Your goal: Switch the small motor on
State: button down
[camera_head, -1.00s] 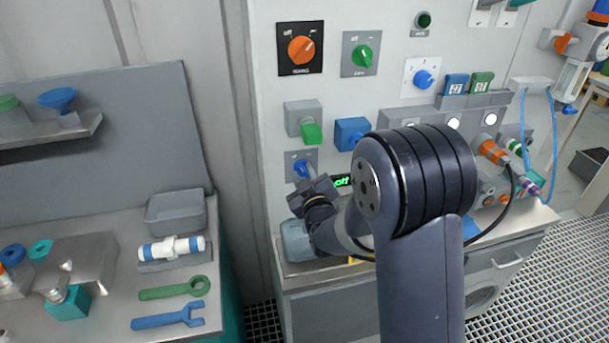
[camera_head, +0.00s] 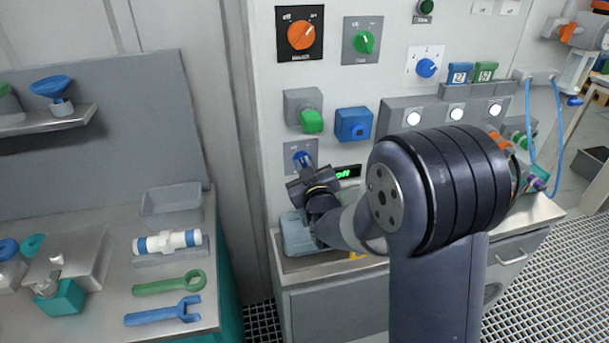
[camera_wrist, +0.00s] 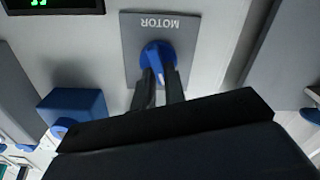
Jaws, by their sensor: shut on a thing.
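The small motor switch is a blue knob (camera_wrist: 158,58) on a grey plate (camera_wrist: 181,28) lettered MOTOR in the wrist view. In the head view the blue knob (camera_head: 302,158) shows just above my gripper, on the wall panel. My gripper (camera_wrist: 160,76) has its two dark fingers shut on the knob's grip from both sides. In the head view my gripper (camera_head: 305,174) is at the plate, and its fingertips are mostly hidden. A small black display (camera_head: 347,171) to the right of the switch shows green letters that look like "off".
Above are a green-handled grey box (camera_head: 303,108), a blue box (camera_head: 353,124), an orange rotary switch (camera_head: 301,36) and a green rotary switch (camera_head: 364,42). A blue-grey vessel (camera_head: 296,236) stands below my gripper. A workbench with wrenches (camera_head: 168,284) is at the left.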

jog(key=m+b, duration=0.3)
jog(key=b, duration=0.2)
jog(key=m+b, duration=0.2)
jog(key=b, duration=0.1)
jog(key=shift+d+f+m, duration=0.15)
jog(key=shift+f+m, duration=0.15)
jog(key=shift+f, duration=0.05)
jog(key=m+b, duration=0.2)
jog(key=b, duration=0.2)
jog(key=shift+w+d+r+m, duration=0.1)
jog(key=shift+m, duration=0.3)
jog(key=shift+r+m+b, duration=0.1)
jog(key=shift+m+b, duration=0.6)
jog(key=shift+m, duration=0.1)
jog(key=shift+r, duration=0.1)
jog(key=c, duration=1.5)
grip_release()
jog(key=shift+o, duration=0.2)
jog(key=b+v, duration=0.1)
jog(key=v, duration=0.9)
jog(key=shift+s, duration=0.4)
